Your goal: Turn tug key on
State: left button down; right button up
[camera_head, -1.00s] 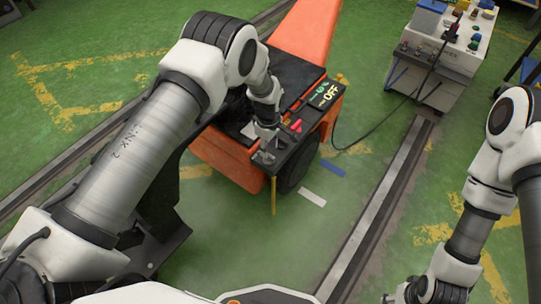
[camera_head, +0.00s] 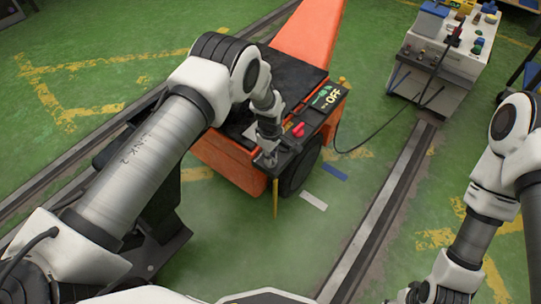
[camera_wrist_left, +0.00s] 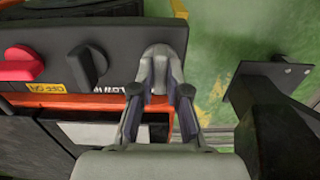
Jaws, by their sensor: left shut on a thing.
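My left gripper (camera_head: 266,160) is at the panel's near end. In the left wrist view its fingers (camera_wrist_left: 160,85) are shut on the tug key, right of a black knob (camera_wrist_left: 88,65) and a red knob (camera_wrist_left: 20,63). The key is mostly hidden by the fingers, so its angle cannot be told. My right gripper (camera_head: 418,292) is at the bottom edge, partly cut off, away from the tug.
Rails (camera_head: 375,220) cross the green floor.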

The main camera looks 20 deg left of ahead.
pick_arm(q)
jog(key=shift+m, duration=0.3)
jog(key=m, duration=0.3)
jog(key=shift+m, duration=0.3)
jog(key=m, duration=0.4)
jog(key=shift+m, duration=0.3)
jog(key=m+p, duration=0.1)
jog(key=m, duration=0.3)
jog(key=shift+m, duration=2.5)
jog(key=c, duration=1.2)
grip_release()
jog(key=shift+o, duration=0.2)
